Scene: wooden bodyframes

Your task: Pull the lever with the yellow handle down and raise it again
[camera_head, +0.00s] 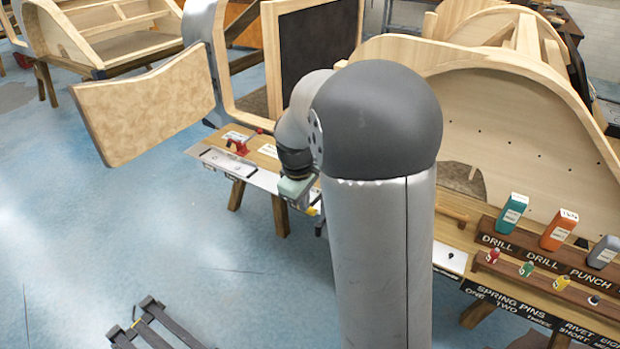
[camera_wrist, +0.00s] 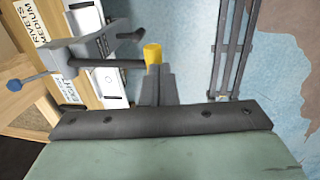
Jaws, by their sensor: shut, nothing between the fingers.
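The yellow handle (camera_wrist: 152,53) sits at the end of a dark rod joined to a grey lever mechanism (camera_wrist: 65,60) in the wrist view. A small yellow patch (camera_head: 313,211) shows beside my gripper in the head view. My gripper (camera_wrist: 156,76) is shut and empty. Its fingertips appear right at the lower side of the yellow handle; whether they touch it I cannot tell. In the head view my arm hides most of the lever, and the gripper shows only partly, left of the arm at the bench's front edge.
A red clamp-like device (camera_head: 240,143) stands on the bench to the left. A blue-tipped rod (camera_wrist: 17,85) sticks out at the left in the wrist view. Labelled bins (camera_head: 515,212) stand on the right. Blue floor lies open in front, with a dark rail (camera_head: 160,325) on it.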

